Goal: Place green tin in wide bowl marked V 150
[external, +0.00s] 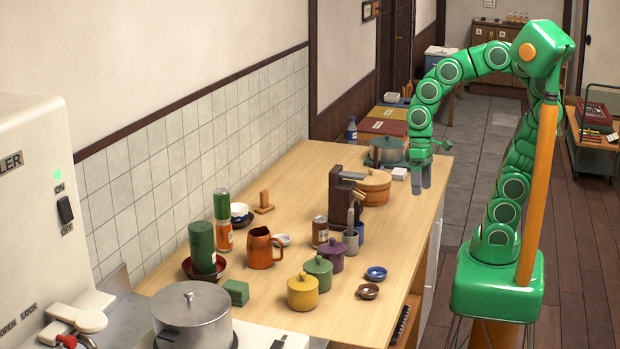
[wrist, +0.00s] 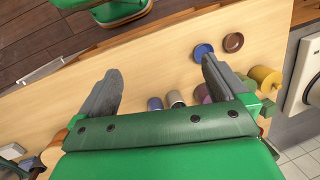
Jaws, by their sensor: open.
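A tall dark green cylinder (external: 201,243), possibly the green tin, stands upright at the left of the counter. It appears to stand in or just behind a wide dark red bowl (external: 187,271); I cannot tell which. A smaller green can (external: 221,204) sits on an orange can (external: 224,236) behind it. No V 150 marking is legible on any bowl. My gripper (external: 421,180) is open and empty over the counter's right edge, far from the green cylinder. In the wrist view its fingers (wrist: 165,90) are spread, with nothing held between them.
An orange mug (external: 262,248), green block (external: 236,292) and yellow, green and purple lidded pots (external: 302,292) crowd the front. Small blue (external: 376,273) and brown (external: 368,291) dishes lie right. A steel pot (external: 192,318) stands front left. The counter's right strip is mostly clear.

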